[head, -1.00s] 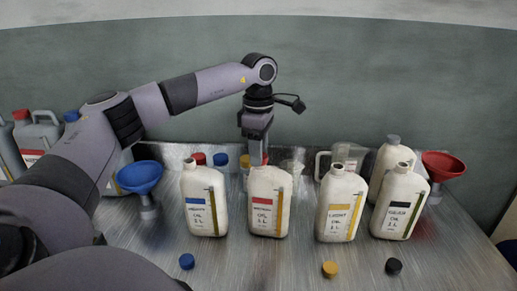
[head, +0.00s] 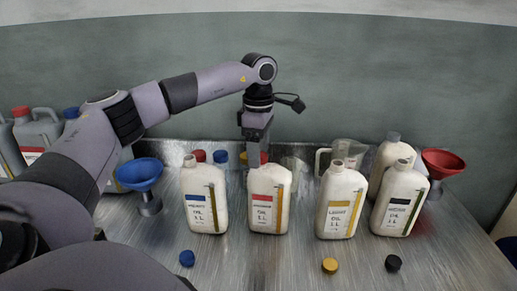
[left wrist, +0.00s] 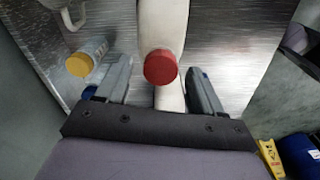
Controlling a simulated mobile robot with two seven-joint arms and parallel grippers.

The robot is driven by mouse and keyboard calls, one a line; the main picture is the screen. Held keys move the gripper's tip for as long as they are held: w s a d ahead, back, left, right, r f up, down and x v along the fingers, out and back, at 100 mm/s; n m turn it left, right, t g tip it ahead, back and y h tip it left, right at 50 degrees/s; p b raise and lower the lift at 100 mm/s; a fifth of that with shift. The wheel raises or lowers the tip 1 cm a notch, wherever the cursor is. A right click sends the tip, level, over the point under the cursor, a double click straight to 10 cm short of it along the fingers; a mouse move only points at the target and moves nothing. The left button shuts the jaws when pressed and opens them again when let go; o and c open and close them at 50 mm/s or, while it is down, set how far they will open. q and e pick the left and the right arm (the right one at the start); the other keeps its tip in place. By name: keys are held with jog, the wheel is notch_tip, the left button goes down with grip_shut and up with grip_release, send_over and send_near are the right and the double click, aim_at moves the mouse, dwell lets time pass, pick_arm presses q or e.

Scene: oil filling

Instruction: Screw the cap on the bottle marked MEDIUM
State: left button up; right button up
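Four white bottles stand in a front row, with a blue label (head: 200,212), a red label (head: 262,212), a yellow label (head: 337,215) and a dark label (head: 391,214). The words are too blurred to read surely, so I cannot confirm which says MEDIUM. My left gripper (head: 255,154) points down over the red-labelled bottle. In the left wrist view, a red cap (left wrist: 160,67) sits over that bottle's top, between the fingers (left wrist: 160,88). Gaps show on both sides of the cap, so the gripper is open. My right gripper is not in view.
Loose blue (head: 187,258), yellow (head: 330,266) and black (head: 393,263) caps lie on the metal table in front. A blue funnel (head: 140,174) stands left, a red funnel (head: 443,162) right. A clear jug (head: 348,150) and other capped containers stand behind.

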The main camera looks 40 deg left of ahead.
pick_arm(q)
notch_tip(320, 180, up, 7)
jog(key=shift+r, duration=0.1)
dwell(0.4)
